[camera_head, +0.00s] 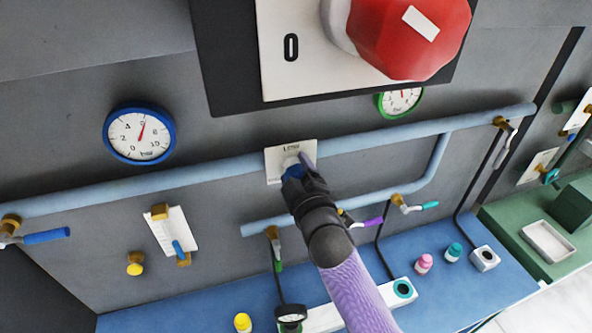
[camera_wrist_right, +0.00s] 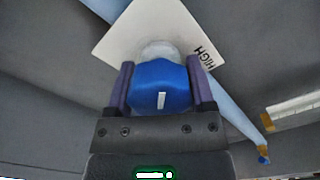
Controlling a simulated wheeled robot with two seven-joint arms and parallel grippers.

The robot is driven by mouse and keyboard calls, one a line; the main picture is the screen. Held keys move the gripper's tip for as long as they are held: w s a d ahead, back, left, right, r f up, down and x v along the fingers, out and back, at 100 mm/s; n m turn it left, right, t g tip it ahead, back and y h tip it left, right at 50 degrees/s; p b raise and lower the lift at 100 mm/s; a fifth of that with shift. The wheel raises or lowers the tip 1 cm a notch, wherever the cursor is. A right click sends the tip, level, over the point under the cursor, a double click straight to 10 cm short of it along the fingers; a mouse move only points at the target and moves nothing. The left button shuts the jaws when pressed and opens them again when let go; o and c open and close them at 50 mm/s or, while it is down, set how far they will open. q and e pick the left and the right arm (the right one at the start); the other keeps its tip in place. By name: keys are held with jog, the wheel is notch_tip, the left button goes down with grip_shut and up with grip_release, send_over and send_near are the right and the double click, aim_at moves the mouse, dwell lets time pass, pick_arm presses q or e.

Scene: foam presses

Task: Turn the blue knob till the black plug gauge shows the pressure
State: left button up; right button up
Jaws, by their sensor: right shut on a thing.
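The blue knob (camera_wrist_right: 160,86) sits on a white plate (camera_wrist_right: 125,38) marked HIGH in the right wrist view. A white mark shows on the knob's face. My right gripper (camera_wrist_right: 160,72) is shut on the knob, with one purple finger on each side. In the head view the same gripper (camera_head: 299,165) reaches up to the plate on the wall, and it hides most of the knob. My left gripper is not in view.
A blue-rimmed gauge (camera_head: 140,134) hangs on the left wall, and a green-rimmed one (camera_head: 401,101) is partly hidden at right. A large red knob (camera_head: 410,35) is above. Blue pipes (camera_head: 130,188) run along the wall. Small bottles (camera_head: 425,262) stand on the blue bench (camera_head: 205,317).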

jog(key=shift+m, duration=1.5)
jog(key=shift+f, duration=0.1)
jog(key=o, duration=1.2)
jog(key=v, duration=1)
